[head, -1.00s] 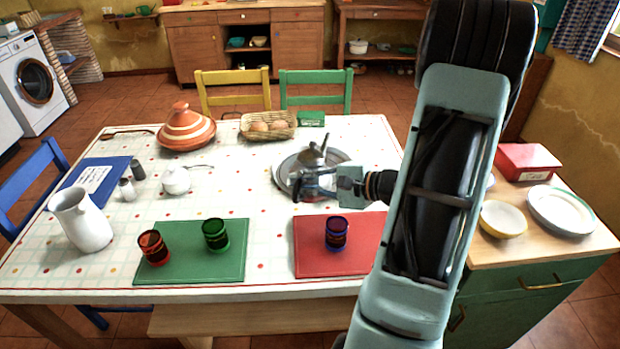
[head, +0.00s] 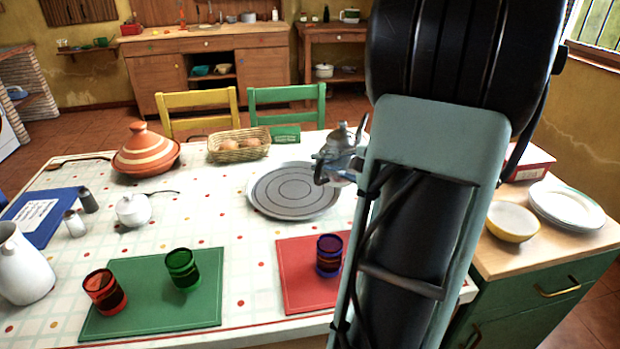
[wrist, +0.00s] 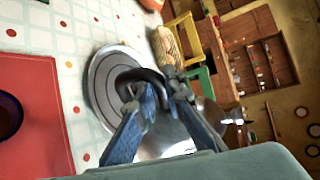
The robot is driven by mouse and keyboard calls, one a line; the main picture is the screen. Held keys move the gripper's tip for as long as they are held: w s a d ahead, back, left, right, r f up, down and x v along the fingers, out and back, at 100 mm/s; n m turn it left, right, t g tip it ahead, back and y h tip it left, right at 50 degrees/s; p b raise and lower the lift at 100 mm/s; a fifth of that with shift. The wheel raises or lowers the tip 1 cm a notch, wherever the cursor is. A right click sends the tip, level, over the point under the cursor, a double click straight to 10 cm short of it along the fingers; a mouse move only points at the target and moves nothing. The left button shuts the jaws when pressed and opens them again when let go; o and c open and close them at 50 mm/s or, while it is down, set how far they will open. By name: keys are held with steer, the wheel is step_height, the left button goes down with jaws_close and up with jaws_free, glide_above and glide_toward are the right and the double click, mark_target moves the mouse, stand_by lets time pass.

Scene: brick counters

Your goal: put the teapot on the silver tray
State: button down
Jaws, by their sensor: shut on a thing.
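The teapot (head: 343,141) is silver-grey metal. It is held up off the table, right of the silver tray in the head view, partly hidden by my arm. The silver tray (head: 262,205) is round with ring lines and lies bare on the tablecloth. My gripper (wrist: 159,88) is shut on the teapot's dark handle (wrist: 136,75) in the wrist view. The teapot's shiny body (wrist: 170,140) shows behind the fingers. The tray (wrist: 97,88) lies beyond it, apart from the teapot.
A red mat (head: 297,295) with a blue cup (head: 329,256) lies in front of the tray. A bread basket (head: 228,154) and a striped tagine (head: 145,155) stand behind and left. A green mat (head: 150,318) holds red and green cups. Plates (head: 567,206) sit on the right counter.

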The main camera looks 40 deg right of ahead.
steer(key=shift+w+a+f+b, duration=0.4)
steer(key=shift+w+a+f, duration=0.05)
steer(key=shift+w+f, duration=1.6)
steer(key=shift+w+a+f+b, duration=0.4)
steer(key=shift+w+a+f, duration=0.05)
steer(key=shift+w+f, duration=1.55)
steer(key=shift+w+a+f+b, duration=0.4)
steer(key=shift+w+a+f, duration=0.05)
steer(key=shift+w+f, duration=1.6)
steer(key=c, duration=2)
jaws_free()
steer(key=shift+f, duration=0.15)
steer(key=shift+a, duration=0.1)
